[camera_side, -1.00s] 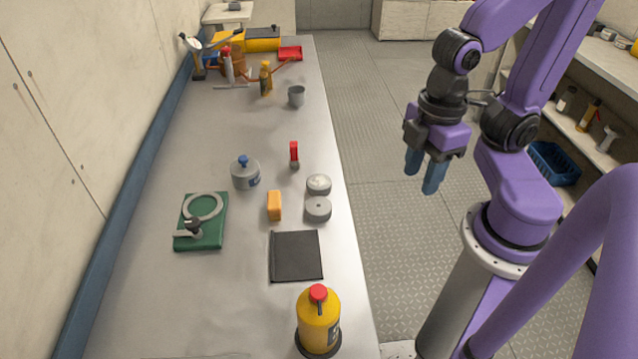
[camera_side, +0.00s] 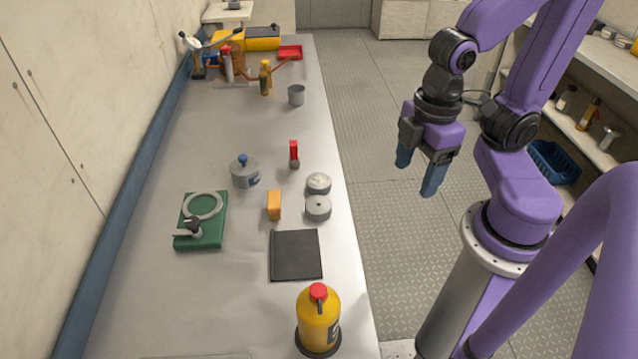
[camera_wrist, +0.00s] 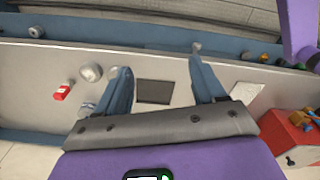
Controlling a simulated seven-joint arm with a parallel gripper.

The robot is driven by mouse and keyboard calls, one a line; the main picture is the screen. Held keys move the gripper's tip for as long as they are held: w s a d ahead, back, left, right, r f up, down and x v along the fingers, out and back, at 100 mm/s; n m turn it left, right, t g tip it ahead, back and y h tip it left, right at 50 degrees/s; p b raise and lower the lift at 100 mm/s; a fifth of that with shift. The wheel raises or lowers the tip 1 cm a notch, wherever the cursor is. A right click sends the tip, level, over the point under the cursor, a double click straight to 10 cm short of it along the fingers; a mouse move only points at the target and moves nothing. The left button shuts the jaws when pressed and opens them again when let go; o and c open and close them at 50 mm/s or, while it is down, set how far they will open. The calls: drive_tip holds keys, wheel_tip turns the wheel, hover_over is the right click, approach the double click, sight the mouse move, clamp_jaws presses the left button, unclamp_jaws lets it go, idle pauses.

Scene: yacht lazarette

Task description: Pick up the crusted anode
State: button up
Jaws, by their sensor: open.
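Two round grey disc-like pieces lie close together near the bench's right edge in the side view. The farther disc (camera_side: 318,184) is paler on top, and the nearer disc (camera_side: 317,208) has a small dark centre. They look like the anodes, but which one is crusted is hard to tell. My gripper (camera_side: 418,174) is open and empty, up in the air to the right of the bench, apart from both discs. In the wrist view my gripper (camera_wrist: 163,75) shows its blue fingers spread, with the dark mat visible between them; the left finger hides part of the bench.
Around the discs are an orange block (camera_side: 274,205), a red-handled tool (camera_side: 294,154), a grey pot with a blue knob (camera_side: 245,172) and a black mat (camera_side: 296,256). A yellow bottle (camera_side: 318,320) stands at the near end. A green board (camera_side: 202,232) lies left.

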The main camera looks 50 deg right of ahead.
drive_tip(key=w+d+f+t, duration=0.2)
drive_tip(key=w+d+f, duration=0.2)
drive_tip(key=w, duration=0.6)
drive_tip(key=w+d+f+t, duration=0.25)
drive_tip(key=w+d, duration=0.25)
drive_tip(key=w, duration=0.5)
drive_tip(key=t+y, duration=0.2)
drive_tip(key=y, duration=0.9)
approach(323, 180)
drive_tip(key=x, duration=0.9)
drive_tip(key=shift+w, duration=0.1)
drive_tip(key=shift+c, duration=0.3)
drive_tip(key=shift+t, duration=0.25)
drive_tip(key=c, duration=1)
